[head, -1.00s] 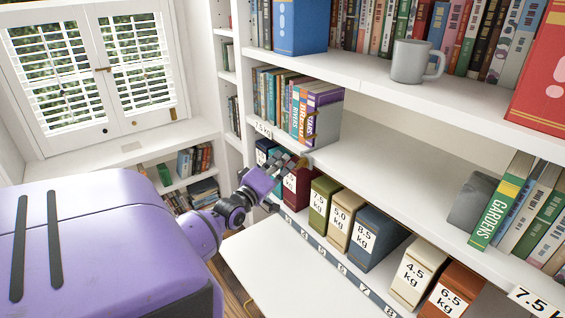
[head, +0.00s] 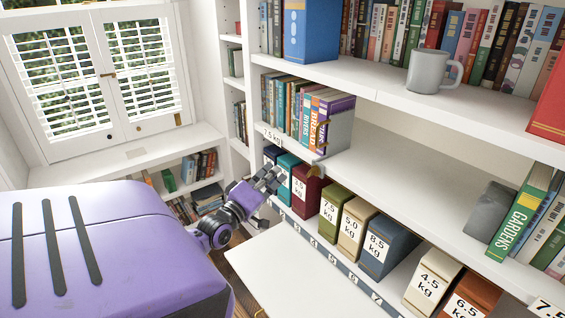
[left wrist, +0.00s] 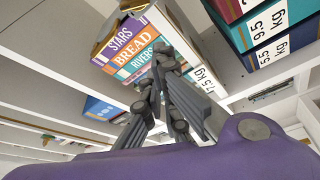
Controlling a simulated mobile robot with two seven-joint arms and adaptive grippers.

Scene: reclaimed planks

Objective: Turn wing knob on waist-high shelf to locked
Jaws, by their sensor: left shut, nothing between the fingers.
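In the left wrist view the gripper's dark fingers (left wrist: 160,62) are shut and empty, in front of the book spines. I cannot make out the knob there. My right gripper is out of view.
Books (head: 312,115) stand at the shelf's left end, with more (head: 530,220) and a grey block (head: 490,211) at the right. Weight-labelled boxes (head: 388,245) line the shelf below. A grey mug (head: 430,70) stands above. The middle of the waist-high shelf is clear.

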